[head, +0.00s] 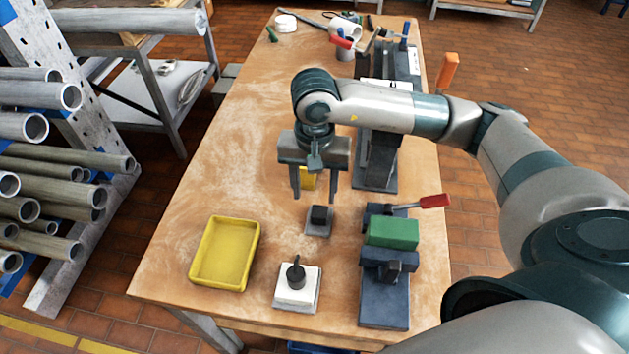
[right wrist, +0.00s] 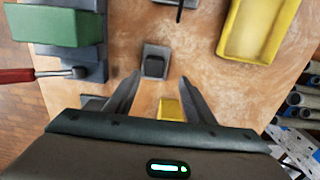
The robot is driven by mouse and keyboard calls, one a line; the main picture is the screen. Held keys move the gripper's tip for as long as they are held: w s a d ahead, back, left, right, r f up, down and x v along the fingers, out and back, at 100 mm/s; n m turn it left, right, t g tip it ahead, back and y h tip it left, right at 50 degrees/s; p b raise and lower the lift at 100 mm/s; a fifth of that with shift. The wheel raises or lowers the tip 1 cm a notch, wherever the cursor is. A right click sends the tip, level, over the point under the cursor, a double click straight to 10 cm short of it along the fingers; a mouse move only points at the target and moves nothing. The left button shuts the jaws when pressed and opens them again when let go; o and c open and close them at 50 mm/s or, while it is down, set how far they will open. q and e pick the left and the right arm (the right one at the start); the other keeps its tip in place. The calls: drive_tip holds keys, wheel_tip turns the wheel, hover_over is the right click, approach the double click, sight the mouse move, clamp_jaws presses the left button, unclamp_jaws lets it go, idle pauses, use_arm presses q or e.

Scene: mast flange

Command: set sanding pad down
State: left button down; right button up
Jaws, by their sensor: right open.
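A small grey pad with a black block grip, which looks like the sanding pad (head: 318,229), lies flat on the wooden workbench (head: 215,180). It also shows in the right wrist view (right wrist: 154,65), just past the fingertips. My right gripper (head: 315,195) is open and empty, pointing down above and slightly behind the pad. Its fingers are apart from the pad in the right wrist view (right wrist: 160,80). A small yellow object (head: 308,180) shows behind the fingers, partly hidden. My left gripper is not in view.
A yellow tray (head: 248,257) stands front left, empty. A white block with a black knob (head: 290,293) sits at the front. A vise holding a green block (head: 393,232), with a red handle (head: 435,201), stands right. The bench's left middle is clear.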

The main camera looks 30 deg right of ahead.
sight(315, 211)
drive_tip(key=shift+r+b, duration=0.55)
drive_tip(key=shift+r, duration=1.55)
